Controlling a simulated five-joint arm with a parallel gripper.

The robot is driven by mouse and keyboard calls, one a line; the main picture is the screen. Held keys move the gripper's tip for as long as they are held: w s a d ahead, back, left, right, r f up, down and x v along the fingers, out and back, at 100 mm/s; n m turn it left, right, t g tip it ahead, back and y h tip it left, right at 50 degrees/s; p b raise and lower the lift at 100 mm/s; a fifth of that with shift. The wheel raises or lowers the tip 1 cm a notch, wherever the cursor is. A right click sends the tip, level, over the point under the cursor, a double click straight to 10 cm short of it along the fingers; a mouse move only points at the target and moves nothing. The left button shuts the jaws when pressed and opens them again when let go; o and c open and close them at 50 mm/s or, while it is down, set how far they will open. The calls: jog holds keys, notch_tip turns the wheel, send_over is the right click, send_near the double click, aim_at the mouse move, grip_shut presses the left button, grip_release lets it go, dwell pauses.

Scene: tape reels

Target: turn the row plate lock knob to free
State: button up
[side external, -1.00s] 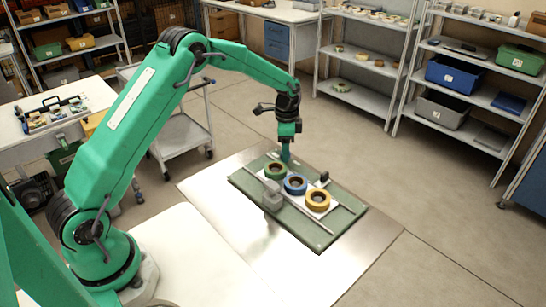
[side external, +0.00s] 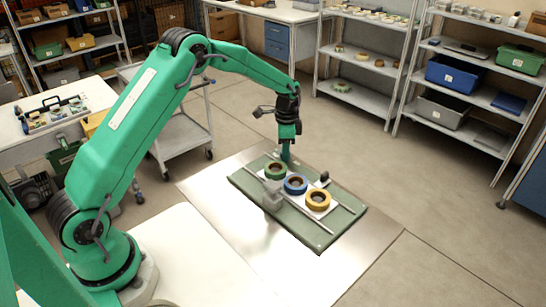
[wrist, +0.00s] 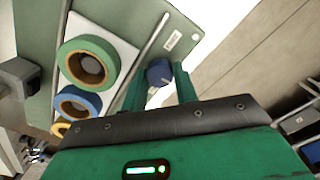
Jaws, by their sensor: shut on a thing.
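A dark blue knob (wrist: 158,72) stands on the green board (wrist: 120,12) near a label, between the fingers of my gripper (wrist: 160,82) in the wrist view. The fingers are closed against its sides. In the side view my gripper (side external: 286,155) points down at the back edge of the board (side external: 315,238), beside the green reel. The knob is hidden there, and its pointing direction is not clear. A white row plate (side external: 310,188) carries a green reel (side external: 275,170), a blue reel (side external: 296,184) and a yellow reel (side external: 318,199) in a line.
A grey block (side external: 272,195) stands on the board in front of the reels. A small black piece (side external: 324,177) stands behind the yellow reel. Thin rails (side external: 305,222) run along both sides of the plate. The metal tabletop (side external: 355,245) around the board is clear.

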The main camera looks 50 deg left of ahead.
jog(key=n, duration=1.7)
jog(key=shift+n, duration=0.3)
dwell(0.4)
jog(key=o, duration=1)
